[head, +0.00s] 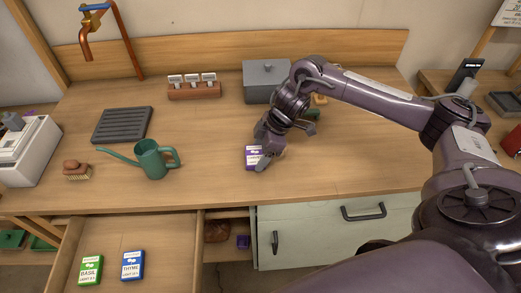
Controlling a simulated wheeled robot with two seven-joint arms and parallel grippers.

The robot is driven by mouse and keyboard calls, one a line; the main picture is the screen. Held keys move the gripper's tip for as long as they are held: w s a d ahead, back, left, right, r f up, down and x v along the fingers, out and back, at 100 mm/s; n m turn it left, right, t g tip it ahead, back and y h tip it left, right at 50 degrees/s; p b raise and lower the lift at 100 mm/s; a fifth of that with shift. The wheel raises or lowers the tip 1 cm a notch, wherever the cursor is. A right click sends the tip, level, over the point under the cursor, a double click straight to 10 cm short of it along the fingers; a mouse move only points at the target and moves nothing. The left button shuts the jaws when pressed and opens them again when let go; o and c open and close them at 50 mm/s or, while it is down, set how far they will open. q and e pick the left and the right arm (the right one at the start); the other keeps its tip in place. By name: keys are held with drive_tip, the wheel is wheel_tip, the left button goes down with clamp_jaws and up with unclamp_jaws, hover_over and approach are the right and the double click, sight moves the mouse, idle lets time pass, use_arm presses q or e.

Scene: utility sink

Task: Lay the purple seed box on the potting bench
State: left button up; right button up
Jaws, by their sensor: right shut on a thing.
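The purple seed box (253,155) is at the front middle of the wooden potting bench (215,185). My right gripper (261,160) is shut on it, with a finger across its front side. Part of the box is hidden by the gripper. The box is at or just above the bench top; I cannot tell whether it touches. My left gripper is not in view.
A green watering can (153,160) and a brush (76,171) stand left of the box. A grey ribbed tray (122,124) lies behind them. A grey lidded box (266,82) stands at the back. An open drawer below holds a green basil box (90,270) and a blue thyme box (132,265).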

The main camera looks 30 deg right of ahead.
drive_tip(key=shift+f, duration=0.15)
drive_tip(key=o, duration=0.9)
drive_tip(key=shift+o, duration=0.2)
drive_tip(key=v, duration=1.2)
drive_tip(key=shift+r+p, duration=0.25)
drive_tip(key=shift+p, duration=0.05)
drive_tip(key=shift+f, duration=0.1)
